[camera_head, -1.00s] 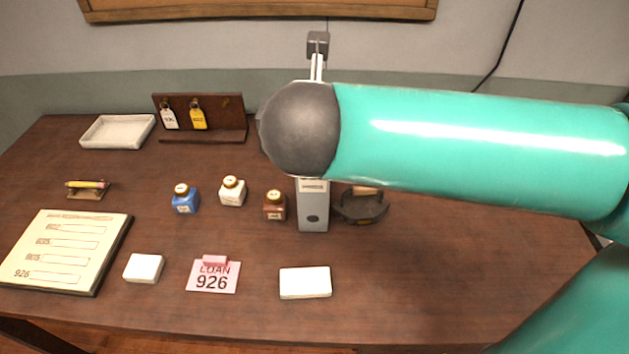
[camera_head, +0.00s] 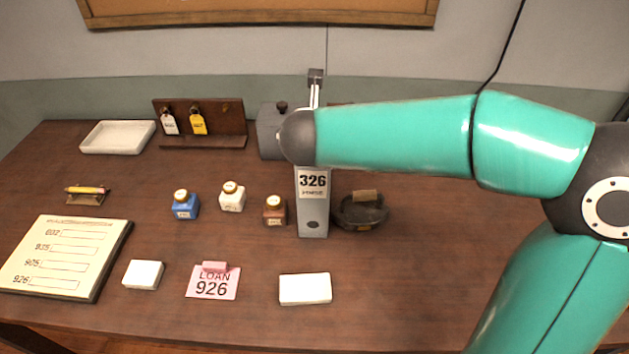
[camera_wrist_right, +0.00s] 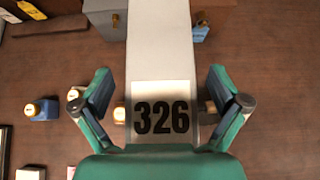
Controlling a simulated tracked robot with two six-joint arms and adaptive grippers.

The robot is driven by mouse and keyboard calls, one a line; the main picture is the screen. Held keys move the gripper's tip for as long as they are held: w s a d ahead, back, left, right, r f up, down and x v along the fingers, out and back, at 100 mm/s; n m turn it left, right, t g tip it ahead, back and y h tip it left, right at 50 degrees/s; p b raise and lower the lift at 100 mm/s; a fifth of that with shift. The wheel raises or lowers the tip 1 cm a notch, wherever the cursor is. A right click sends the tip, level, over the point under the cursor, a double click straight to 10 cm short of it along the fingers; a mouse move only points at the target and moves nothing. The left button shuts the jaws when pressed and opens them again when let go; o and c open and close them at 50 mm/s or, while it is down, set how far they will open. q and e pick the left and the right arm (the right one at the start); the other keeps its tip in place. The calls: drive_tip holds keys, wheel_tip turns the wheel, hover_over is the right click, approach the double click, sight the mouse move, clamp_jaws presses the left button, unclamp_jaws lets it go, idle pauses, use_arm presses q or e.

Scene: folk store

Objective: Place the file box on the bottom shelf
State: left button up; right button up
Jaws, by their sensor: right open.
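The file box (camera_head: 312,222) is a narrow grey-white box with a label reading 326. It stands on the brown desk, partly hidden behind my right arm in the head view. In the right wrist view the file box (camera_wrist_right: 160,50) lies between the two fingers of my right gripper (camera_wrist_right: 160,90). The fingers are open, one on each side, with gaps to its sides. My right gripper is hidden by the arm in the head view. My left gripper is not in view. No shelf is visible.
Several ink bottles (camera_head: 232,197) stand left of the box, and a dark object with a wooden top (camera_head: 361,211) stands close on its right. A grey block (camera_head: 268,132) is behind. A white block (camera_head: 305,289) and a pink loan card (camera_head: 213,283) lie in front.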

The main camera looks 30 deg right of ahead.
drive_tip(key=shift+w+d+f, duration=0.35)
drive_tip(key=shift+w, duration=0.1)
drive_tip(key=c, duration=1.8)
drive_tip(key=shift+r, duration=0.15)
clamp_jaws()
drive_tip(key=shift+r, duration=0.15)
